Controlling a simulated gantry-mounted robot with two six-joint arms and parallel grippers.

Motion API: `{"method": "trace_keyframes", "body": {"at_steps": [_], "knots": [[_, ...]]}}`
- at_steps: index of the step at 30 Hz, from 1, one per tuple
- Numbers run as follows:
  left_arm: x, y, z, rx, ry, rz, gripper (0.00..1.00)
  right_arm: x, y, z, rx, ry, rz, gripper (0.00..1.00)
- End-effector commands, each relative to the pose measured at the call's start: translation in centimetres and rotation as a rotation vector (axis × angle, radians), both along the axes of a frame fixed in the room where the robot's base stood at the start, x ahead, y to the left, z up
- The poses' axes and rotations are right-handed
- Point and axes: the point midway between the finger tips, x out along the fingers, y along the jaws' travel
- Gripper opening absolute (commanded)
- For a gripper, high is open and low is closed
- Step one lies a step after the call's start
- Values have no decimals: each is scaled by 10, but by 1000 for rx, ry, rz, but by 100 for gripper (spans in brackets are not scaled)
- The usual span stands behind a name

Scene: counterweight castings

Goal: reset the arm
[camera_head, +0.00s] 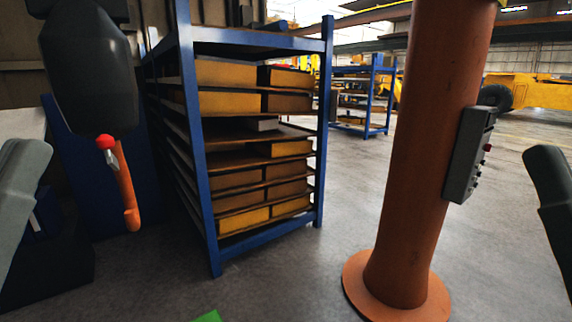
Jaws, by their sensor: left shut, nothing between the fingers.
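My left gripper (24,165) shows only in part at the left edge, as a pale grey rounded shape pointing up. It is shut and empty, and its fingers are hard to make out. It is apart from the shelf rack. A darker grey part of my right arm (550,200) shows at the right edge; the right gripper itself cannot be made out. Neither arm touches anything that I can see.
A blue shelf rack (212,205) holding yellow and brown blocks stands left of centre. An orange column (415,170) with a grey control box (470,155) stands right. A dark machine part (90,70) with an orange lever (126,190) is at left. Floor between rack and column is clear.

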Motion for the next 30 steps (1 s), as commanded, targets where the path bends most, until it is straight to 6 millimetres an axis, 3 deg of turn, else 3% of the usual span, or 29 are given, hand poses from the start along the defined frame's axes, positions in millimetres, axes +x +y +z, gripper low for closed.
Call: {"method": "trace_keyframes", "body": {"at_steps": [1, 8, 18, 21, 24, 30], "knots": [[-2, 0, 47, 0, -7, 2, 0, -2, 0, 48, 0, -8, 0, 50], [-1, 1, 142, 1, -7, 6, 0, -2, 0, 143, 1, -9, 0, 50], [0, 1, 311, 1, -7, 8, 0, -2, 0, 312, 1, -9, 0, 50], [0, 1, 346, 1, -6, 8, 0, -2, 0, 348, 1, -9, 0, 50], [0, 1, 367, 2, -6, 9, 0, -2, 0, 368, 0, -8, 0, 50], [0, 1, 371, 1, -6, 9, 0, -2, 0, 372, 0, -8, 0, 50]]}}
